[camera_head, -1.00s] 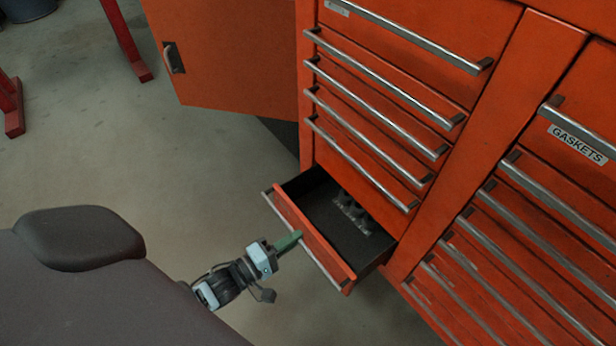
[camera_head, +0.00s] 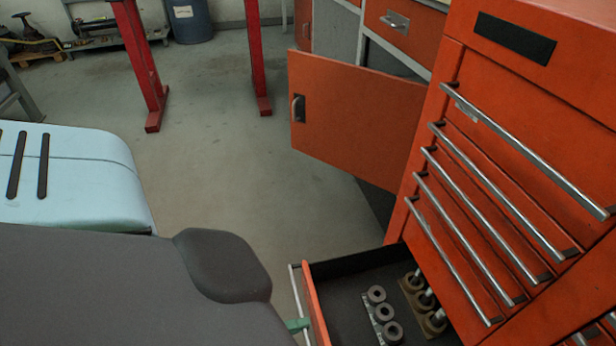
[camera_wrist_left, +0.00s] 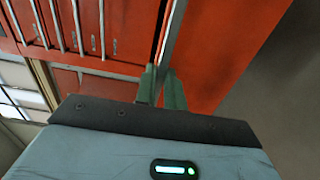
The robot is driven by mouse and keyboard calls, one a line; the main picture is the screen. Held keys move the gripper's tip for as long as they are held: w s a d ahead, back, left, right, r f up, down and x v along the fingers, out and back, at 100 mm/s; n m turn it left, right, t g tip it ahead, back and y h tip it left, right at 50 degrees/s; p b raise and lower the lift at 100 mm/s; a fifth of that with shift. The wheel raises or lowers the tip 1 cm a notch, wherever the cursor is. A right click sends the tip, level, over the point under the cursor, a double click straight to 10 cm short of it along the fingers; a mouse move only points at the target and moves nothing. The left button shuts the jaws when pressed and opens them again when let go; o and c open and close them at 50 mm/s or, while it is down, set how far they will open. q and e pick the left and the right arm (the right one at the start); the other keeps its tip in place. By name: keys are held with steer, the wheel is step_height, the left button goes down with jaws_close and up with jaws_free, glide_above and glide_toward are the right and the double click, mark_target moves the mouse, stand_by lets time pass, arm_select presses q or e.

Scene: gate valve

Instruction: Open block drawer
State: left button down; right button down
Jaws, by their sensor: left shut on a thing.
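The bottom drawer (camera_head: 342,305) of the orange cabinet stands pulled out, low in the head view. Grey ring-shaped blocks (camera_head: 383,315) and brown blocks with metal pins (camera_head: 424,300) stand inside it. My left gripper (camera_head: 298,325) is at the drawer's silver handle bar (camera_head: 295,290), mostly hidden behind my dark arm. In the left wrist view its two green fingers (camera_wrist_left: 161,88) are shut on the handle bar (camera_wrist_left: 173,40), against the orange drawer front. My right gripper is not in view.
Closed drawers with long silver handles (camera_head: 470,230) rise above the open one. An orange door (camera_head: 355,115) stands swung out behind it. Red posts (camera_head: 140,60) stand at the back. The concrete floor (camera_head: 215,150) between is clear.

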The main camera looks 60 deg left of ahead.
arm_select(q)
steer(key=shift+s+a, duration=0.15)
steer(key=shift+s, duration=0.05)
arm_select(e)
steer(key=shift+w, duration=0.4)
arm_select(q)
steer(key=c, duration=1.5)
jaws_free()
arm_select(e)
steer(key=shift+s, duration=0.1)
arm_select(q)
steer(key=shift+s, duration=0.1)
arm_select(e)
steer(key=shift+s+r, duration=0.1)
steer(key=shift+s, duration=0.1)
arm_select(q)
steer(key=shift+p+v, duration=0.35)
steer(key=shift+v, duration=3.5)
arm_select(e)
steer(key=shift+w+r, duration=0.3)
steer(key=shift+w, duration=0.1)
